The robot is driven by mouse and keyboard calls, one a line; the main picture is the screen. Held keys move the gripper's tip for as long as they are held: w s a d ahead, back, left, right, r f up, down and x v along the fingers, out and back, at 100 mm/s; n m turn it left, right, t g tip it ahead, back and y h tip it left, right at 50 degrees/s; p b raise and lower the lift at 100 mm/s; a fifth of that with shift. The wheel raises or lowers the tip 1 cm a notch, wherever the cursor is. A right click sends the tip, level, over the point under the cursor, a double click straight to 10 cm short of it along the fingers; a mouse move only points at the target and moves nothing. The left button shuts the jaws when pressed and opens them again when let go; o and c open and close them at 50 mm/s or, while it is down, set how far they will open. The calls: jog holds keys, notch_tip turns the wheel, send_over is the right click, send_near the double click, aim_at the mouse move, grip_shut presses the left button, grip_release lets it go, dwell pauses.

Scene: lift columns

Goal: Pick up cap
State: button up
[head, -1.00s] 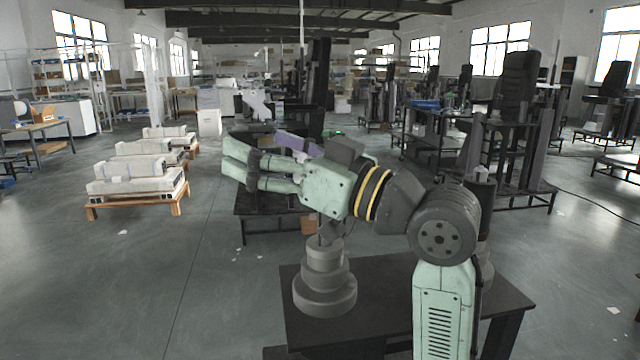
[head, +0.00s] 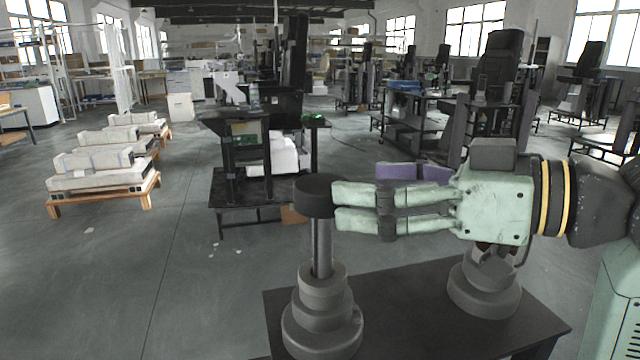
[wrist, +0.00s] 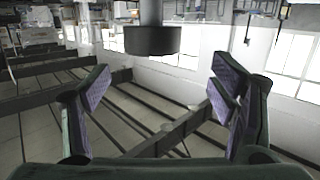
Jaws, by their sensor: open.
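The cap (head: 315,195) is a dark round disc on top of a grey lift column (head: 321,248) with a stepped round base. My gripper (head: 336,207) is open, its pale green fingers level with the cap and pointing left at its right side. In the head view the fingertips meet the cap's edge; I cannot tell whether they touch. In the wrist view, which is upside down, the cap (wrist: 152,40) is beyond the open fingers (wrist: 150,95), roughly centred between them and apart from them. No object is between the fingers.
The column stands on a dark table (head: 410,315). A second stepped base (head: 485,290) stands to the right, its upper part hidden by my gripper. Behind is a dark workbench (head: 240,190) with parts; pallets (head: 105,185) lie at left.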

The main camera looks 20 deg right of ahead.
aim_at(322, 182)
jog(key=x, duration=0.2)
jog(key=p+x, duration=0.1)
jog(key=x, duration=0.1)
jog(key=p+x, duration=0.1)
jog(key=x, duration=0.2)
jog(key=shift+w+d+f, duration=0.3)
jog(key=shift+w, duration=0.05)
jog(key=shift+c, duration=0.4)
